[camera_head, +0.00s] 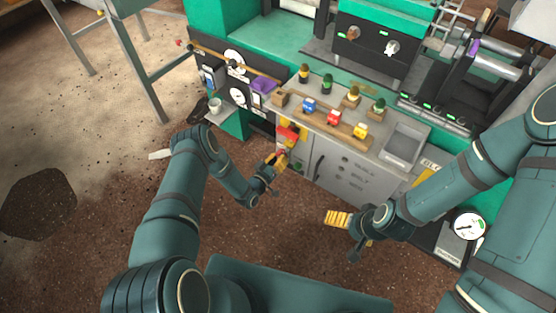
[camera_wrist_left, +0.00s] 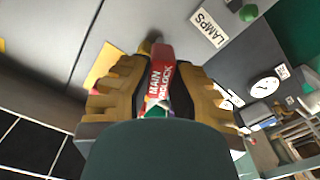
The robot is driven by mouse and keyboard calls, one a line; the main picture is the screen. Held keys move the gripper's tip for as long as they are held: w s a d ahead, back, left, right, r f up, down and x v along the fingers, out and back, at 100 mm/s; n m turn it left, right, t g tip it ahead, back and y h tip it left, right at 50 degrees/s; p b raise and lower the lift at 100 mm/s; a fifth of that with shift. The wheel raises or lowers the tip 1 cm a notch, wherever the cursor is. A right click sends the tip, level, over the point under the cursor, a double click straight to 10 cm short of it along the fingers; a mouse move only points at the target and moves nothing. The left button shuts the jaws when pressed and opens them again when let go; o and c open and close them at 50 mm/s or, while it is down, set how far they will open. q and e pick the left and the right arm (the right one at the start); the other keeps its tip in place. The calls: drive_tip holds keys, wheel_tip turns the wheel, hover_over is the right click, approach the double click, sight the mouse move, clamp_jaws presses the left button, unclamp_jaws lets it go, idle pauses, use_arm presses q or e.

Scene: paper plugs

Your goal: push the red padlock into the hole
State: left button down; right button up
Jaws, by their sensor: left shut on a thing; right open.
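The red padlock (camera_wrist_left: 160,78), with a white "MAIN PADLOCK" label, sits between the yellow fingers of my left gripper (camera_wrist_left: 160,100) in the left wrist view. The gripper is shut on it. Its far end is close to a small yellow and dark part (camera_wrist_left: 148,46) on the grey panel; contact and the hole itself cannot be made out. In the head view my left gripper (camera_head: 277,160) is at the cabinet's left front, just below a red and yellow fixture (camera_head: 288,134). My right gripper (camera_head: 338,218) is open and empty in front of the cabinet.
The grey cabinet (camera_head: 340,178) carries a wooden rack with blue, red and yellow blocks (camera_head: 333,118) and several small bulbs on top. A grey tray (camera_head: 403,147) is at its right. A "LAMPS" label (camera_wrist_left: 209,27) shows nearby. Open floor lies in front.

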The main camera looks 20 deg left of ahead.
use_arm(q)
drive_tip(key=shift+w+d, duration=0.25)
drive_tip(key=shift+w, duration=0.45)
drive_tip(key=c, duration=0.9)
unclamp_jaws()
drive_tip(key=v, duration=1.2)
drive_tip(key=shift+w, duration=0.1)
